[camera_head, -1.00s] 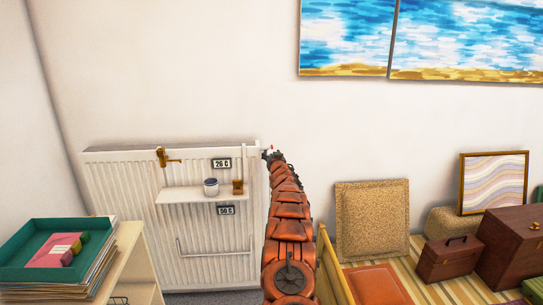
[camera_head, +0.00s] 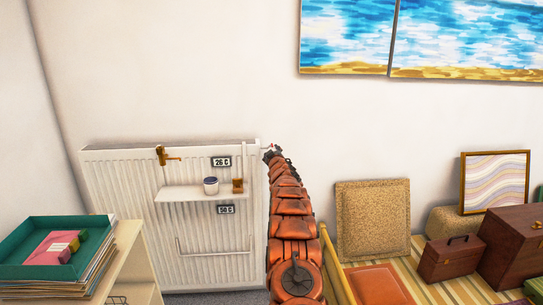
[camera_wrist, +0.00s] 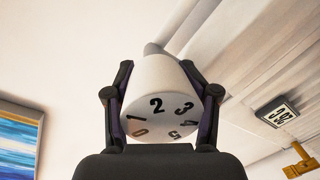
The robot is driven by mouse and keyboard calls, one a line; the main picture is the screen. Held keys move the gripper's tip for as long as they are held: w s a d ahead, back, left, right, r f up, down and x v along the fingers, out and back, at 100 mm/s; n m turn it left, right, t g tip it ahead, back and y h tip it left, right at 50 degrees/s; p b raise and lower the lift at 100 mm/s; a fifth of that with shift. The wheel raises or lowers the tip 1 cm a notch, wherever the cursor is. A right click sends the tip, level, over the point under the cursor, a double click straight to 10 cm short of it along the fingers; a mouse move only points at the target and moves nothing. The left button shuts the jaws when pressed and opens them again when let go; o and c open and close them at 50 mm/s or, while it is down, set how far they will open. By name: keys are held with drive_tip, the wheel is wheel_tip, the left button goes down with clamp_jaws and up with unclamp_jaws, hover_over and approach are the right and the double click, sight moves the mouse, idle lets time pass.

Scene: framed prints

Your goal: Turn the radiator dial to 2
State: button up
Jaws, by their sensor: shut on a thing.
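The radiator dial (camera_wrist: 157,84) is a white round knob with black numbers 0 to 5 on its end face. In the wrist view the 2 is near the top of the face, slightly left of its middle; I see no clear pointer mark. My gripper (camera_wrist: 159,100) is shut on the dial, one dark finger on each side. In the head view my gripper (camera_head: 271,152) is at the upper right corner of the white radiator (camera_head: 120,200), and the dial is mostly hidden there.
A shelf (camera_head: 180,195) on the radiator holds a small jar (camera_head: 211,186). A low cabinet with a green tray (camera_head: 95,262) stands at left.

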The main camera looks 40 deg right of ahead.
drive_tip(key=shift+r+n, duration=0.25)
drive_tip(key=shift+n, duration=0.35)
drive_tip(key=shift+r, duration=0.1)
drive_tip(key=o, duration=1.1)
drive_tip(key=shift+f, duration=0.25)
drive_tip(key=shift+s, duration=0.1)
